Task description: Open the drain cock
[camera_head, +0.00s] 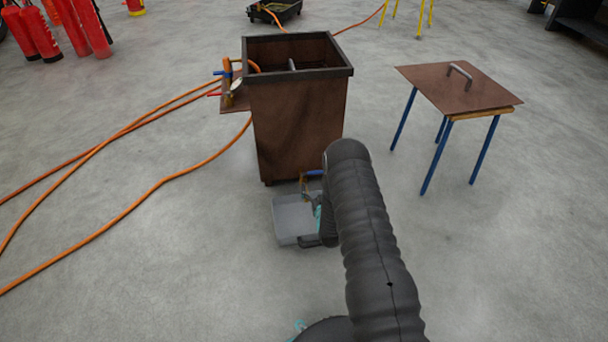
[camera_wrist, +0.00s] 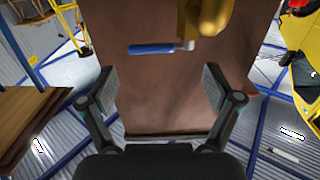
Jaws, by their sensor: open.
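The drain cock sits low on the front of the brown tank (camera_head: 297,120). Its brass body (camera_wrist: 205,15) is at the top of the wrist view, and its blue lever (camera_wrist: 152,48) lies sideways, pointing left there. In the head view the blue lever (camera_head: 314,173) shows just left of my arm. My gripper (camera_wrist: 158,76) is open and empty, its two fingers spread in front of the tank wall. The lever appears above the gap between the fingertips in the wrist view, apart from them. In the head view my arm hides most of my gripper.
A grey tray (camera_head: 292,222) stands on the floor below the cock, close to my gripper. A brown lid (camera_head: 450,92) with a handle lies on a blue-legged stand at right. Orange hoses (camera_head: 125,233) cross the floor at left. Red extinguishers (camera_head: 85,25) stand at back left.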

